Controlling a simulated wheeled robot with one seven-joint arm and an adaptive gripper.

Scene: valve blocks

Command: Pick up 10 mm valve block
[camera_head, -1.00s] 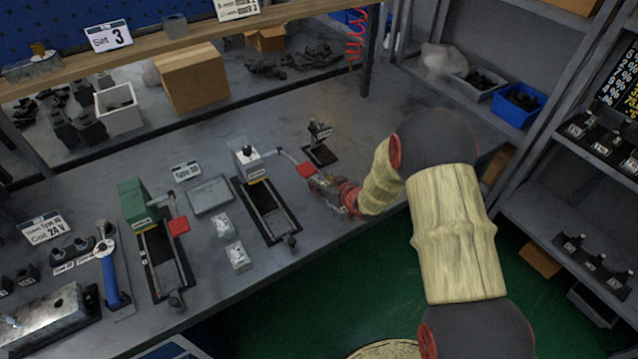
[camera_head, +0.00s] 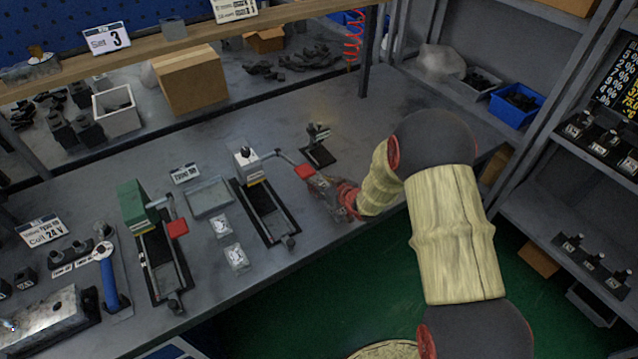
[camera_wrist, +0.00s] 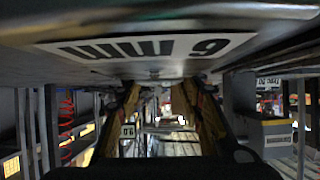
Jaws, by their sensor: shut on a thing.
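My gripper (camera_head: 328,190) is low over the bench near its front edge, right of the middle press. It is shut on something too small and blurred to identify. In the wrist view, its two dark and yellow fingers (camera_wrist: 160,95) run forward with a narrow gap between them. A white label with "mm" and one digit (camera_wrist: 145,46), upside down in the picture, lies close above the fingers. I cannot pick out the 10 mm valve block in either view.
The middle press (camera_head: 268,212) has a red-ended lever (camera_head: 305,171) close to my gripper. A small dark stand (camera_head: 318,152) is just behind. A green-topped press (camera_head: 160,250) stands farther left. The bench's back right (camera_head: 430,105) is clear.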

